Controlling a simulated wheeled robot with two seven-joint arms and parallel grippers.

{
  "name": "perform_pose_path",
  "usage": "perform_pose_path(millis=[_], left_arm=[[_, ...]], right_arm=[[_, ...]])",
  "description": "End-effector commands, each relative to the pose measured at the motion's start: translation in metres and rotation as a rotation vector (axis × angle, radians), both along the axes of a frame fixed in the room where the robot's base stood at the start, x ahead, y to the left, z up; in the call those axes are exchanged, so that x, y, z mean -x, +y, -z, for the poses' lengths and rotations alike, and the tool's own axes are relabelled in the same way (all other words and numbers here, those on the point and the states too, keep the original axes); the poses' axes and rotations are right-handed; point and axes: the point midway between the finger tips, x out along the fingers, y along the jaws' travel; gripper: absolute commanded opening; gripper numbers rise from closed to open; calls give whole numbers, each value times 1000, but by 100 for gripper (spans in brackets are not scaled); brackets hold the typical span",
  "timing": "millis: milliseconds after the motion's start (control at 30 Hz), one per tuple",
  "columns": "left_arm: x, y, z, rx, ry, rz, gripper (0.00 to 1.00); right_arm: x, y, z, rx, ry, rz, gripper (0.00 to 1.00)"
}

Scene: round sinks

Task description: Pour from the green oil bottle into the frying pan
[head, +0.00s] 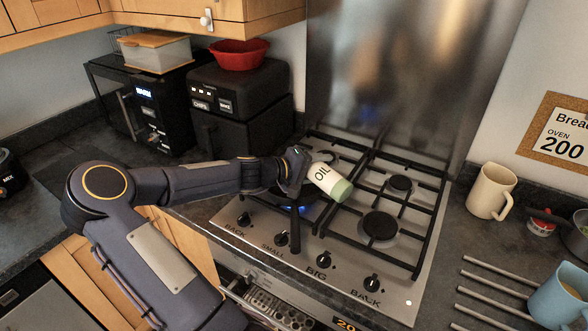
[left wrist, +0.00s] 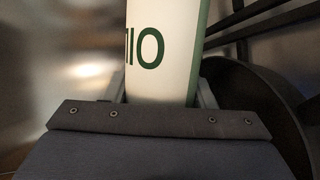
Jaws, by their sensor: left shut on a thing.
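The oil bottle (head: 326,178), white with green parts and an "OIL" label, is held tilted over the left part of the hob, with a green end toward the lower right. My left gripper (head: 300,168) is shut on it. In the left wrist view the bottle (left wrist: 160,55) stands between the fingers (left wrist: 165,95). The black frying pan sits on the front left burner, mostly hidden by my arm; its handle (head: 295,228) points to the front. A dark curved rim, likely the pan (left wrist: 237,110), shows in the left wrist view. No oil stream is visible.
The gas hob (head: 400,262) has black grates, and a blue flame (head: 299,208) shows by the pan. A cream mug (head: 490,192) and a blue mug (head: 560,297) stand at the right. Black appliances (head: 240,105) stand behind my arm.

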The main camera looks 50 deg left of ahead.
Motion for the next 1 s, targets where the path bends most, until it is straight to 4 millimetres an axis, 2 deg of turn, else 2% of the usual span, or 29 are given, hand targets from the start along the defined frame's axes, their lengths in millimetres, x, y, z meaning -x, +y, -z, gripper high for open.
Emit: perform_pose_path(millis=[800, 867, 933, 1000], left_arm=[[0, 0, 0, 13, -1, 1, 22], [0, 2, -3, -84, 7, -1, 22], [1, 10, -8, -266, 14, -1, 22], [1, 11, -10, -344, 18, 0, 22]], right_arm=[[0, 0, 0, 0, 0, 0, 36], [0, 0, 0, 0, 0, 0, 36], [0, 0, 0, 0, 0, 0, 36], [0, 0, 0, 0, 0, 0, 36]])
